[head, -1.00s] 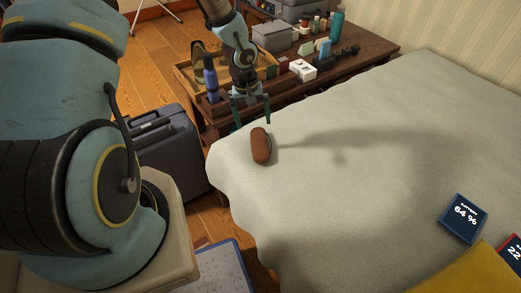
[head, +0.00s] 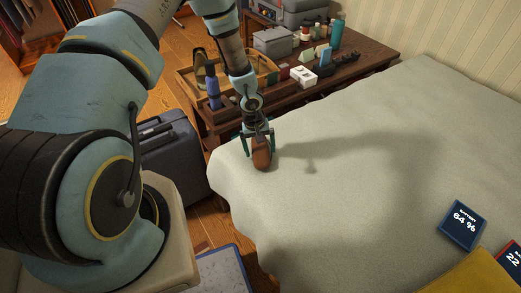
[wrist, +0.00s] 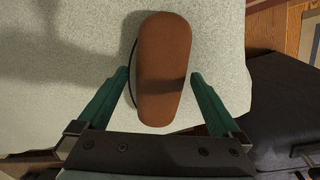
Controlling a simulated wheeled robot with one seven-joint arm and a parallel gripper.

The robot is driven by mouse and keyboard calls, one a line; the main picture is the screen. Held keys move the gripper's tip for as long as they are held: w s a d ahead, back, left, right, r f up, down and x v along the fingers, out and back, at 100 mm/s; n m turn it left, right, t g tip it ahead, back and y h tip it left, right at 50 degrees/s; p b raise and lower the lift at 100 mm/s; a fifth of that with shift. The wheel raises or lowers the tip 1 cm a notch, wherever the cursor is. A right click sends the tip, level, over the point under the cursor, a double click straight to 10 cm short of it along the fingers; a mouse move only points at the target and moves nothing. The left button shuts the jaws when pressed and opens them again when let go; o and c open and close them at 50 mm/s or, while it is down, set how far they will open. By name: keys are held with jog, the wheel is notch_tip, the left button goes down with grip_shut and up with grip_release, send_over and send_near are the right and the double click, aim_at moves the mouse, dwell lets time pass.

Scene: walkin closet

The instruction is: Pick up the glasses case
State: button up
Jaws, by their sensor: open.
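The brown glasses case (head: 262,158) lies on the pale bed cover near its left corner. In the wrist view the case (wrist: 163,68) is long and rounded, with its length running away from my gripper and a dark edge along its left side. My gripper (head: 258,144) is at the case in the head view, with its fingers on either side of it. In the wrist view my gripper (wrist: 160,75) is open, with a green finger to the left and right of the near end of the case. Gaps show between the case and both fingers.
The bed (head: 350,180) is mostly clear to the right, with a dark blue card (head: 463,224) and a yellow cloth (head: 480,270). A dark suitcase (head: 172,150) stands left of the bed. Behind is a wooden table (head: 370,52) with a tray, bottles and boxes.

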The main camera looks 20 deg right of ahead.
jog(key=shift+f, duration=0.15)
jog(key=c, duration=1.3)
